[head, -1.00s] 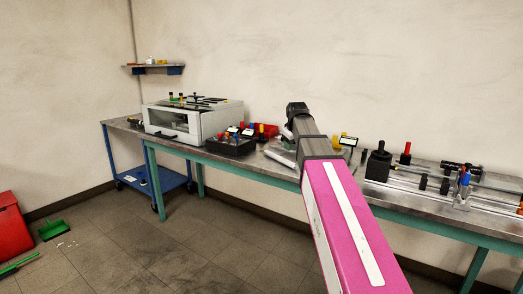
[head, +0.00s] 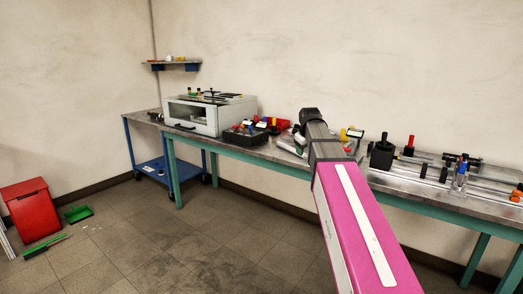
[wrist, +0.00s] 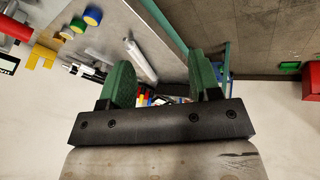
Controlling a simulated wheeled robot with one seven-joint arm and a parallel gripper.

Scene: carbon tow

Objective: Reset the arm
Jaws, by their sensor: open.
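My arm (head: 362,225), pink with a white stripe, reaches from the bottom right of the head view up over the long bench. Its dark grey wrist end stands in front of the bench's middle, and the fingers cannot be made out there. In the wrist view my gripper (wrist: 160,60) shows two green fingers spread wide apart on a black bar. Nothing is between them at the fingers; bench things show in the gap farther off.
The long bench (head: 271,154) carries a white enclosure (head: 208,116), a black tray (head: 245,135) and a rail fixture with a black block (head: 382,157). A blue trolley (head: 152,165) and a red bin (head: 32,212) stand left.

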